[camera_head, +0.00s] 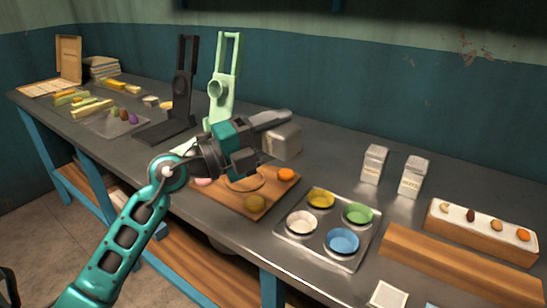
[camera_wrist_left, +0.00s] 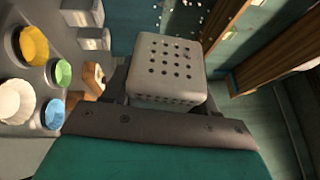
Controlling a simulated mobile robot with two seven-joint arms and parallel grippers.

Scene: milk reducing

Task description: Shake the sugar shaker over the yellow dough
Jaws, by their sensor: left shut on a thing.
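My left gripper (camera_head: 262,148) is shut on a grey box-shaped sugar shaker (camera_head: 283,141) and holds it tilted on its side above the wooden board (camera_head: 225,196). In the left wrist view the shaker (camera_wrist_left: 168,68) shows its face full of holes, and small white grains (camera_wrist_left: 190,12) are in the air beyond it. On the board lie a dull yellow dough piece (camera_head: 255,203) at the front, an orange piece (camera_head: 286,174) at the right and a pink piece (camera_head: 203,182), partly hidden by my arm. My right gripper is not in view.
A metal tray (camera_head: 283,232) with yellow, green, white and blue bowls sits right of the board. Two white labelled containers (camera_head: 374,165) stand behind it. A pale green press (camera_head: 222,85) and a black press (camera_head: 183,85) stand behind the arm.

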